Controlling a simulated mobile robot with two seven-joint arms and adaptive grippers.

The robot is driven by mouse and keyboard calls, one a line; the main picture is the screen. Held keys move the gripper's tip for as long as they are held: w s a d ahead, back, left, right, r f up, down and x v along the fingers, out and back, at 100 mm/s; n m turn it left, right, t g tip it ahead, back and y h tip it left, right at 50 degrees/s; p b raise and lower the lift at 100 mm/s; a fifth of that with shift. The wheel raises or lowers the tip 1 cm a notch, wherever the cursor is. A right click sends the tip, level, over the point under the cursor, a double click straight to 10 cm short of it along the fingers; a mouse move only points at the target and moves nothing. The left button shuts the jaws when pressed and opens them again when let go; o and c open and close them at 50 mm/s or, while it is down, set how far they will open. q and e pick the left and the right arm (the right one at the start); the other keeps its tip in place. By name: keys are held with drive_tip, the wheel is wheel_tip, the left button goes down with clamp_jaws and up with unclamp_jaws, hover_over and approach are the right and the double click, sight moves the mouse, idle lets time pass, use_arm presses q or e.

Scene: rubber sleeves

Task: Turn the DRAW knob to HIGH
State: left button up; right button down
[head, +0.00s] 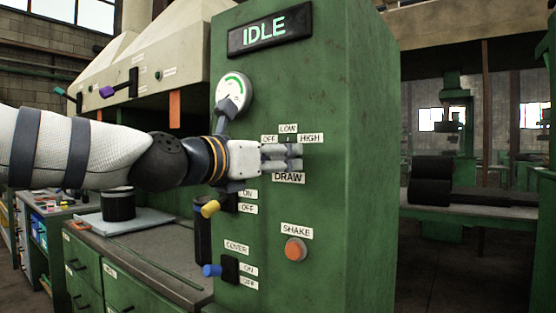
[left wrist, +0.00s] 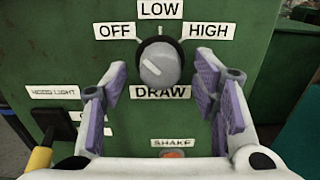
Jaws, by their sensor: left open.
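The DRAW knob (left wrist: 160,63) is a round grey knob on the green panel, under the OFF, LOW and HIGH labels and above the DRAW label. Its pale pointer line is on the left side and slants up toward OFF. My left gripper (head: 297,156) reaches the panel at the knob, and its fingers hide most of the knob in the head view. In the left wrist view my left gripper (left wrist: 161,82) is open, with one purple-padded finger on either side of the knob and clear gaps on both sides. My right gripper is not in view.
The display (head: 269,30) reads IDLE above a round gauge (head: 233,90). Below are a yellow-handled switch (head: 210,208), an orange SHAKE button (head: 296,249) and a blue-handled COVER switch (head: 212,270). A workbench (head: 150,255) stands left of the panel.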

use_arm(q)
drive_tip(key=shift+w+d, duration=0.4)
drive_tip(key=shift+w, duration=0.1)
drive_tip(key=c, duration=1.2)
drive_tip(key=shift+o, duration=0.2)
drive_tip(key=shift+r, duration=0.1)
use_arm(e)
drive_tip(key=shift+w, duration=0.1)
use_arm(q)
drive_tip(key=shift+a+m+p, duration=0.15)
drive_tip(key=shift+m+p, duration=1.55)
drive_tip(key=shift+m, duration=7.2)
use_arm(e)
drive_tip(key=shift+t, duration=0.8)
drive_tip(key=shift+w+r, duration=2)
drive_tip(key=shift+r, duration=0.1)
